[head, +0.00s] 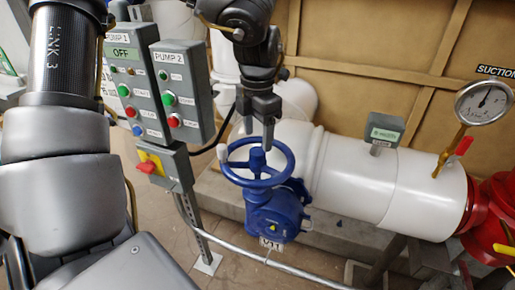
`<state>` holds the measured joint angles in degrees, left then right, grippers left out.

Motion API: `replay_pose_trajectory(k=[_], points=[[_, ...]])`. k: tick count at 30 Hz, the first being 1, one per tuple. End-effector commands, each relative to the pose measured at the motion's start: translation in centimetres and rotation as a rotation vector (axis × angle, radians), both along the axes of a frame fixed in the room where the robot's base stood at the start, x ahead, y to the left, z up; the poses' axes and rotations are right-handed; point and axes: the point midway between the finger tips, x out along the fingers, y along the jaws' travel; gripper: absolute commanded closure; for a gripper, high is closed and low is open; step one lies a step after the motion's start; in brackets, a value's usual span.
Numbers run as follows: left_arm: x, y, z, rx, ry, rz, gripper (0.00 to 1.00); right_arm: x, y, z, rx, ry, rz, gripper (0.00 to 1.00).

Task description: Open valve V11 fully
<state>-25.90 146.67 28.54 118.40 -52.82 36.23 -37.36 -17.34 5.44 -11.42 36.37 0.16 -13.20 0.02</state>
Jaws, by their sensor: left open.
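Valve V11 (276,215) is blue, with a gearbox body and a white tag reading V11 (271,244) below it. Its blue spoked handwheel (236,176) sits on top, facing up and tilted toward me. My left gripper (260,137) points down at the far side of the wheel rim. Its jaws are open, with the fingertips at the far rim in the picture. I cannot tell whether they touch the rim or straddle it. The fingers hide a small part of the far rim. My right gripper is out of the picture.
Left of the valve stand the PUMP 1 box (134,80) and PUMP 2 box (181,92), with a red-yellow switch (163,168) below. A white pipe (365,185) runs right, to a suction gauge (484,102) and red flange (491,215). A metal conduit (235,244) passes in front.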

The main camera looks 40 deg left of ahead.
Motion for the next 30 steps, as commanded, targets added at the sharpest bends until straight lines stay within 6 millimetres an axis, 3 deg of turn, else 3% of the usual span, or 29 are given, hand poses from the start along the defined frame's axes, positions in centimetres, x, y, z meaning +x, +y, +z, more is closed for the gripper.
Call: replay_pose_trajectory(k=[4,9,14,30], points=[[0.0,0.0,0.3,0.001,0.002,-0.095,0.38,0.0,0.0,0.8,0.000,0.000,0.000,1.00],[0.0,0.0,0.3,0.000,0.002,-0.371,0.38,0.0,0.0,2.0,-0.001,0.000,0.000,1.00],[0.0,0.0,0.1,0.000,0.001,-0.534,0.38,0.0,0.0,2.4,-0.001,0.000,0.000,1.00],[0.0,0.0,-1.1,0.000,0.001,-0.558,0.38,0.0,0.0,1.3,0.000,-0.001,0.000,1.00]])
